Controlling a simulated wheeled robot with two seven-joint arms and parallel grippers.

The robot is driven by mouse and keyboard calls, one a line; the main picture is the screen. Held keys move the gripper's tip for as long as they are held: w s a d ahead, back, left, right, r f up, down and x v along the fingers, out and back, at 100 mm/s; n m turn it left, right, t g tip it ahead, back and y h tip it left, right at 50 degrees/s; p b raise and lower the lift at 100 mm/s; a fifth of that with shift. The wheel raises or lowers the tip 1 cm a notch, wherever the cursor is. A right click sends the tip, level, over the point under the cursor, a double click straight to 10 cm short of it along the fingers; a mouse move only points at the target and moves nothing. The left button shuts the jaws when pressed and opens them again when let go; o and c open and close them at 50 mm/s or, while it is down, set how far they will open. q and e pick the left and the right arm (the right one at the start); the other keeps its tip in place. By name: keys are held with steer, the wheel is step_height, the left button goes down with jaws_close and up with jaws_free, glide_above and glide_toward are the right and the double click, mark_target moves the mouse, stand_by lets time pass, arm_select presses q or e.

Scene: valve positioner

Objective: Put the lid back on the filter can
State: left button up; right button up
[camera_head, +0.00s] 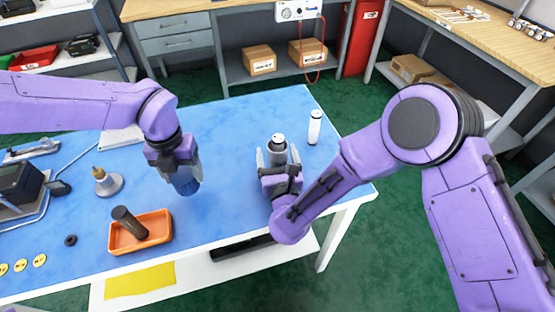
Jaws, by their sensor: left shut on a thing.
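My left gripper (186,180) points down over the middle of the blue mat and is shut on a blue ribbed lid (186,187), held above the mat. A grey metal can (278,146) with a light top and a dark spot in it stands at the right part of the table; it looks like the filter can. My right gripper (279,160) has one finger on each side of this can. I cannot tell whether the fingers touch it. The can's lower part is hidden behind my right gripper.
A white bottle (315,127) stands right of the grey can. An orange tray (152,243) with a dark cylinder (128,222), a grey cone-shaped part (107,182) and a black ring (71,240) are on the left. The mat between the lid and can is clear.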

steer(key=shift+w, duration=0.2)
steer(key=c, duration=1.3)
arm_select(q)
steer(key=shift+f, duration=0.15)
arm_select(e)
step_height(320, 180, up, 18)
steer(key=shift+r, duration=0.1)
